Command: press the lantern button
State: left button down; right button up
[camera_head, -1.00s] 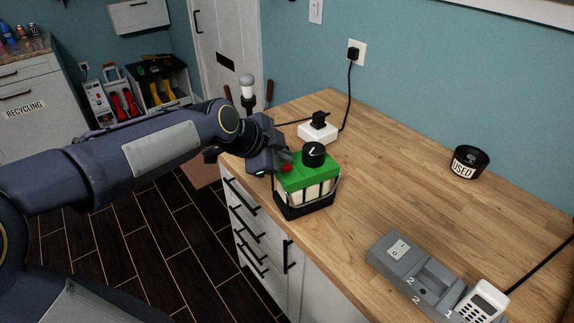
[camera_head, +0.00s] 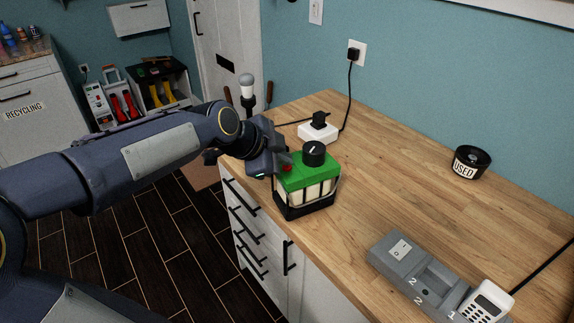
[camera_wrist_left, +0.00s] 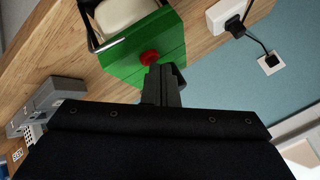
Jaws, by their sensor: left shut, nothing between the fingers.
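The lantern (camera_head: 306,190) stands upright near the left end of the wooden counter, with a green top, a black knob (camera_head: 313,152), pale panels and a dark base. Its red button (camera_head: 286,168) is on the green top, and it shows clearly in the left wrist view (camera_wrist_left: 149,58). My left gripper (camera_head: 278,163) is shut and empty at the lantern's left side. In the left wrist view its fingertips (camera_wrist_left: 160,70) are right by the red button; whether they touch it I cannot tell. My right gripper is not in view.
A white power strip (camera_head: 319,133) with a plug sits behind the lantern. A grey switch dock (camera_head: 398,266) with a white handset (camera_head: 487,302) is at the front right. A black "USED" container (camera_head: 470,162) stands by the wall. The middle of the counter (camera_head: 400,190) is clear.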

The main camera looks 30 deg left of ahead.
pick_arm(q)
jog(key=shift+r+p, duration=0.55)
jog(key=shift+r, duration=0.35)
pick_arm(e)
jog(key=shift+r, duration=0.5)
pick_arm(q)
jog(key=shift+r, duration=0.1)
